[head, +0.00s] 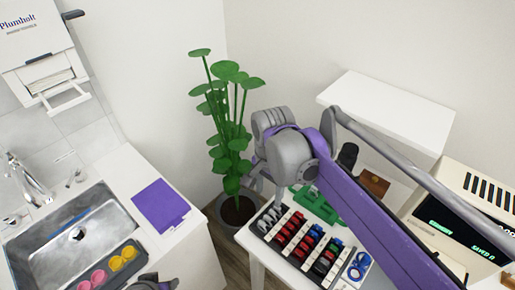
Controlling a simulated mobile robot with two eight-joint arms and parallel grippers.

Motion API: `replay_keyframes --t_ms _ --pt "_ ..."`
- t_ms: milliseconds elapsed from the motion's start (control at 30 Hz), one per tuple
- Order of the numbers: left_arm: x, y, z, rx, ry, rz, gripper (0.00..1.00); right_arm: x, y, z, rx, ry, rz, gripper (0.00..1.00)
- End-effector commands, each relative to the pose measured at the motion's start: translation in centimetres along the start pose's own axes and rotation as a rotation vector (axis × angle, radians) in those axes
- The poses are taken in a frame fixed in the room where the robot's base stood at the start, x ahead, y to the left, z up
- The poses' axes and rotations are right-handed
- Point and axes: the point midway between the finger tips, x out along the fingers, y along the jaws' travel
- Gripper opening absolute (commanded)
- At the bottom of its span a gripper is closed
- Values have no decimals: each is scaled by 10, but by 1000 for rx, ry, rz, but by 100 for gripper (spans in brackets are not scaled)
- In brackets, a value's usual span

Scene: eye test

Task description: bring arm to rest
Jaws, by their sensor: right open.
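My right arm (365,215), purple and grey, reaches in from the lower right, across the small white table. My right gripper (264,188) is open and appears empty, pointing down above the table's left edge, near the potted plant. A grey and black part at the bottom edge, beside the sink counter, looks like my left gripper (152,283); it is mostly cut off, and its jaws cannot be made out.
A leafy plant (226,105) stands in the corner. The table holds a dark sorting tray (262,229) of coloured parts and a green item (318,205). A register-like machine (465,215) stands right. A sink (70,240) and purple mat (160,205) are left.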

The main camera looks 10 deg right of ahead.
Motion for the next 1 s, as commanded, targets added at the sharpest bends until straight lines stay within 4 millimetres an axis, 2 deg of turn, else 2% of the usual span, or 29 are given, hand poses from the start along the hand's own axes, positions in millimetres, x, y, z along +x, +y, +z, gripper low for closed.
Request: replay_keyframes --t_ms 133,233,367,433,600,700,833,1000 --pt "0 0 0 0 0 0 50 0 1 0 -3 1 -2 63" --pt "-2 0 -2 0 1 0 50 0 10 1 -46 13 -21 63" --pt "-8 0 -6 0 4 0 50 6 40 5 -201 64 -85 63" --pt "-12 0 -10 0 7 0 50 12 62 8 -318 112 -127 63" --pt "-20 0 -17 0 12 0 50 37 110 20 -604 258 -196 63" --pt "-24 0 -20 0 15 0 50 52 131 26 -738 339 -210 63" --pt "-26 0 -22 0 17 0 50 65 146 31 -848 409 -213 63" --pt "-26 0 -23 0 17 0 50 70 151 32 -887 433 -211 63"
